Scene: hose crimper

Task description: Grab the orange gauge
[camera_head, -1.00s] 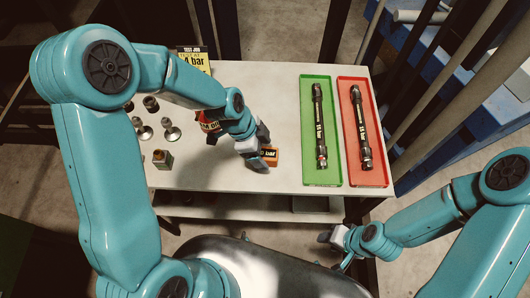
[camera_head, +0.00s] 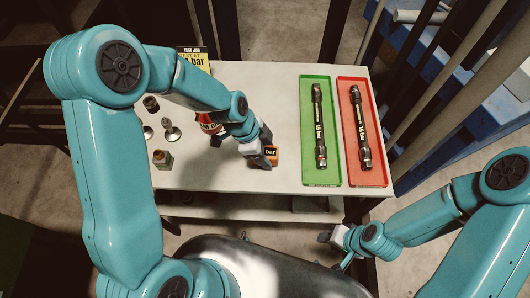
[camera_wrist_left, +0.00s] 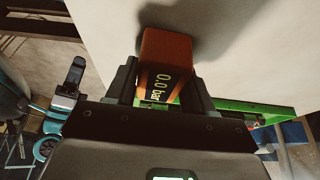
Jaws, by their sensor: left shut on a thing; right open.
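The orange gauge (camera_head: 271,153) is a small orange block with a dark display, at the front middle of the white table. My left gripper (camera_head: 266,146) is shut on it. In the left wrist view the gauge (camera_wrist_left: 166,60) sits between the two fingers of the left gripper (camera_wrist_left: 160,92), and its display reads "0.0 bar". A dark shadow shows on the table behind it; I cannot tell whether it still touches the table. My right gripper (camera_head: 335,240) is open and empty, low in front of the table's front edge.
A green tray (camera_head: 308,178) and a red tray (camera_head: 381,178) on the right each hold a black hose. Metal fittings (camera_head: 172,133), a small block (camera_head: 162,159), a red container (camera_head: 207,122) and a yellow-black sign (camera_head: 193,58) stand on the left.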

